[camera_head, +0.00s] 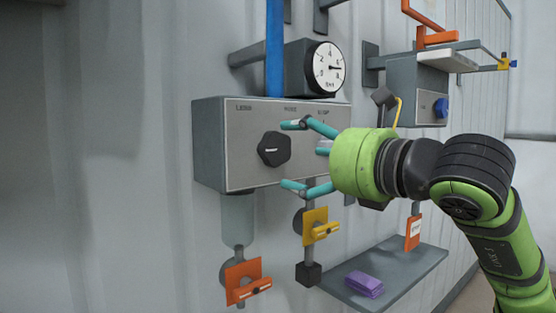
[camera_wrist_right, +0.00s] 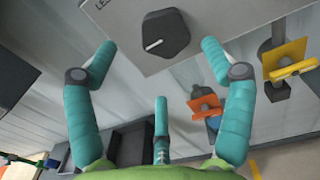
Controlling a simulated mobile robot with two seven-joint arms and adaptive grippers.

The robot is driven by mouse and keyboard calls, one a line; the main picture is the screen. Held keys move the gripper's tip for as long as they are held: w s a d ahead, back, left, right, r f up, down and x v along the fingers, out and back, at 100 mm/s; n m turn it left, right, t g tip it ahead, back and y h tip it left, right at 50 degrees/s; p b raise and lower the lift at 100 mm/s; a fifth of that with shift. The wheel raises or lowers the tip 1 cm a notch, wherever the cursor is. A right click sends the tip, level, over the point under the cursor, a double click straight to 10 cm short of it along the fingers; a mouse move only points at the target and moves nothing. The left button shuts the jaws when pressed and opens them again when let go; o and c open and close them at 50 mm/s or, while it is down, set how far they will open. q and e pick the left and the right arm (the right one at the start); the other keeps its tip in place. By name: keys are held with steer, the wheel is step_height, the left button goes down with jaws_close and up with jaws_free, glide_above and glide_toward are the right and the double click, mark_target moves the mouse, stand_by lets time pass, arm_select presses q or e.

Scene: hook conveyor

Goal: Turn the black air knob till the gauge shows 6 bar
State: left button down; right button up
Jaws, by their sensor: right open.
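The black air knob (camera_head: 273,149) sits on the front of a grey box (camera_head: 225,175). The knob also shows in the wrist view (camera_wrist_right: 168,35), with a white mark on its face pointing left and slightly down. The round white gauge (camera_head: 328,67) is above the box; its needle points to the right, but the exact reading is too small to tell. My right gripper (camera_head: 292,155) is open, with its teal fingers spread just in front of the knob. In the wrist view its fingertips (camera_wrist_right: 159,48) are apart, with the knob between and beyond them. My left gripper is not seen.
A blue pipe (camera_head: 275,50) runs down to the box. Below are an orange valve handle (camera_head: 243,280) and a yellow one (camera_head: 315,227). A grey shelf (camera_head: 405,265) holds a purple block (camera_head: 364,285). Another box with a blue knob (camera_head: 441,108) is at right.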

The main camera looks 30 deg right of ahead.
mark_target(278, 151)
steer(key=shift+h, duration=0.3)
steer(key=w+p, duration=0.2)
steer(key=w, duration=0.4)
steer(key=shift+w+r+p, duration=0.1)
steer(key=shift+w+p, duration=0.05)
steer(key=shift+p, duration=0.15)
steer(key=shift+w, duration=0.4)
steer(key=c, duration=1.2)
